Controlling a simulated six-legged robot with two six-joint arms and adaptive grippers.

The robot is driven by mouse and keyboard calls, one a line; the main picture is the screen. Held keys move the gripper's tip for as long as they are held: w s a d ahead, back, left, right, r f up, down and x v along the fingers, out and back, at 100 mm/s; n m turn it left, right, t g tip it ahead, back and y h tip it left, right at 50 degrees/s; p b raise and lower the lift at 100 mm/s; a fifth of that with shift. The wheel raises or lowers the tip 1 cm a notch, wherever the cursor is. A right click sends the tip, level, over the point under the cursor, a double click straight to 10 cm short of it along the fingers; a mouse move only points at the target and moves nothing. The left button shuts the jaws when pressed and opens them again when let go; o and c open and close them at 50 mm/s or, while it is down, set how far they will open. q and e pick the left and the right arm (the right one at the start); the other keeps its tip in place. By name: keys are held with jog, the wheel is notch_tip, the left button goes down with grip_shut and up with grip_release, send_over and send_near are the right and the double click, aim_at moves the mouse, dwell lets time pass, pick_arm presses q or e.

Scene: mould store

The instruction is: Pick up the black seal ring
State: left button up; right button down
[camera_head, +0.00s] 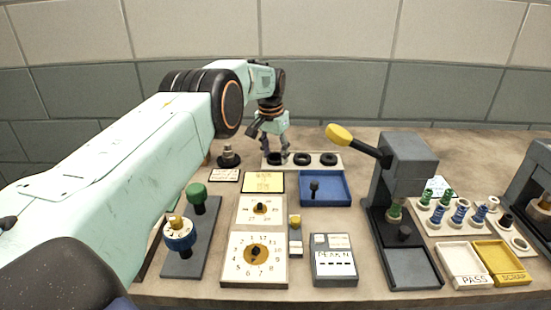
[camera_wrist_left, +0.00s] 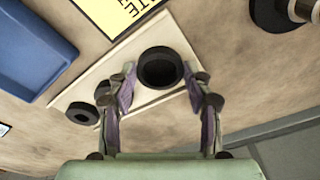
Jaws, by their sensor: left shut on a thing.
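Black seal rings sit in a row on a pale board (camera_head: 315,167) at the back of the bench. The middle ring (camera_head: 302,159) and the right ring (camera_head: 328,160) lie free. My left gripper (camera_head: 273,148) reaches down over the left end of the board. In the left wrist view its two fingers (camera_wrist_left: 164,82) are shut on a black seal ring (camera_wrist_left: 160,67), one on each side. Whether this ring is clear of the board (camera_wrist_left: 180,45) I cannot tell. The other rings (camera_wrist_left: 82,113) lie beside it, one partly behind a finger. My right gripper is out of view.
A blue tray (camera_head: 340,203) with a dark knobbed piece stands just in front of the board. A dark round stand (camera_head: 229,156) is to the left. A grey press with a yellow-ended lever (camera_head: 340,135) rises on the right. Dials and label cards fill the front.

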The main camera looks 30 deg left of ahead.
pick_arm(q)
notch_tip(320, 180, up, 13)
jog(key=p, duration=0.7)
dwell(0.7)
jog(key=shift+a, duration=0.1)
